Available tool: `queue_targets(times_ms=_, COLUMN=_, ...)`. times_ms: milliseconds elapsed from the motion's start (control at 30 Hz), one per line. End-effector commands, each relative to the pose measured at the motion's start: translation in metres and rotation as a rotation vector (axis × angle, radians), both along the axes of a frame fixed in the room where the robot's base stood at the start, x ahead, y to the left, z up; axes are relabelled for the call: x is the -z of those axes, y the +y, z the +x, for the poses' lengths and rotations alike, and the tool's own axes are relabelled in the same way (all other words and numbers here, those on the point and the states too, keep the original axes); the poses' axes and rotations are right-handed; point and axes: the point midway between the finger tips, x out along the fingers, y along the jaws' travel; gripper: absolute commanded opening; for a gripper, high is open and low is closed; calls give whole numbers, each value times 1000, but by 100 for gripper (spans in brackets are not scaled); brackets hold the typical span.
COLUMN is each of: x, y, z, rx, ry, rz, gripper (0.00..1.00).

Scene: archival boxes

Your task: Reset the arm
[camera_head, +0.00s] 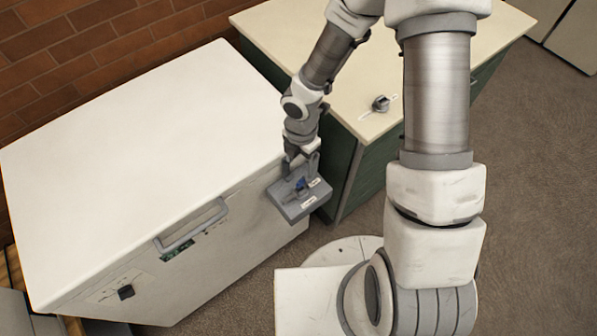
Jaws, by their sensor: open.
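My arm reaches down from the top of the view, and my gripper (301,172) points downward in front of the gap between the white chest and the green cabinet. Its jaws are open. A small grey box (291,210) with white labels and a dark blue part on its top is right below the jaws. The fingers overlap the box in the picture; I cannot tell whether they touch it or what supports it.
A large white chest (130,165) with a closed lid and front handle (192,226) stands at left against a brick wall. A green cabinet (375,165) with a cream top (300,40) stands behind; a small metallic object (380,104) lies on it. Carpet at right is clear.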

Motion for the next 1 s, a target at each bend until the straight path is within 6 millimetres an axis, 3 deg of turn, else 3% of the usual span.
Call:
queue_targets(times_ms=267, x=-1, y=-1, z=1, rx=5, ry=-3, rz=-2, gripper=80)
queue_targets(times_ms=367, x=-11, y=-6, z=5, rx=48, ry=-19, rz=-15, gripper=80)
queue_targets(times_ms=467, x=-34, y=-19, z=12, rx=154, ry=-55, rz=-43, gripper=80)
queue_targets(times_ms=700, x=-114, y=-59, z=20, rx=564, ry=-184, rz=-92, gripper=80)
queue_targets(times_ms=1000, x=-207, y=-95, z=-1, rx=1104, ry=-325, rz=-34, gripper=80)
